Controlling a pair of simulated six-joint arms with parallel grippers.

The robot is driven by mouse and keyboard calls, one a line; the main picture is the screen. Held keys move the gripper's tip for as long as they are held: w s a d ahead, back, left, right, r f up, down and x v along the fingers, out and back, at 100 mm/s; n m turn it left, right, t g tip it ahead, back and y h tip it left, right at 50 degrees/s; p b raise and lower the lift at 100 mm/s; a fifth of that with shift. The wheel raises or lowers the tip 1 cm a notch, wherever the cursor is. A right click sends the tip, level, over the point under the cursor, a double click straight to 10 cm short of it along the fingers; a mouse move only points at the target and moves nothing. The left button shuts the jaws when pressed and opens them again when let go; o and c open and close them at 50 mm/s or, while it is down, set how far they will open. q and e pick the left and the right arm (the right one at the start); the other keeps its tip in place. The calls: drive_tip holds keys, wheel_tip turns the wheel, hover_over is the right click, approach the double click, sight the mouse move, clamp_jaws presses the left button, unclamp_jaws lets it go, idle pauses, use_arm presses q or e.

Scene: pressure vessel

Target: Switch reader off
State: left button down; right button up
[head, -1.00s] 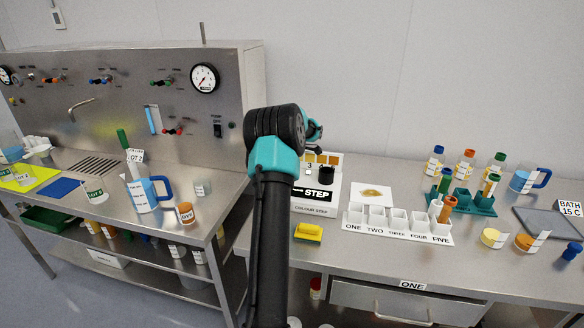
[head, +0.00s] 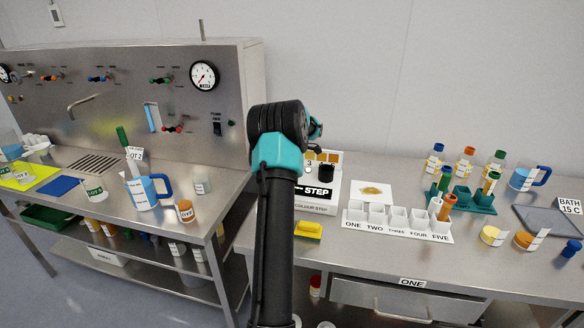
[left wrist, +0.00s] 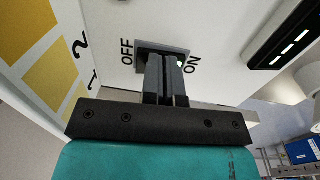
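The reader is a white box with yellow-brown colour patches on top, a black STEP label and COLOUR STEP on its front (head: 312,209). It stands mid-picture in the head view, partly behind my arm. In the left wrist view its white face (left wrist: 118,25) carries OFF and ON on either side of a grey switch plate (left wrist: 180,50). My left gripper (left wrist: 166,62) has its fingers together, with the tips at that plate between the two words. The fingers hide the switch lever, so its position cannot be told. In the head view my arm hides these fingers. My right gripper is not in view.
A black round part (head: 326,171) stands on the reader. A yellow sponge (head: 308,230) lies in front, and a white ONE-to-FIVE rack (head: 398,229) stands to the right. A steel panel bench (head: 130,95) with a gauge (head: 204,75) is at left.

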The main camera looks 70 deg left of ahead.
use_arm(q)
drive_tip(key=shift+s+d, duration=0.15)
drive_tip(key=shift+r, duration=0.2)
wheel_tip(320, 180, up, 14)
drive_tip(key=d, duration=0.1)
drive_tip(key=shift+s+d+f, duration=0.15)
drive_tip(key=shift+s, duration=0.3)
idle(0.4)
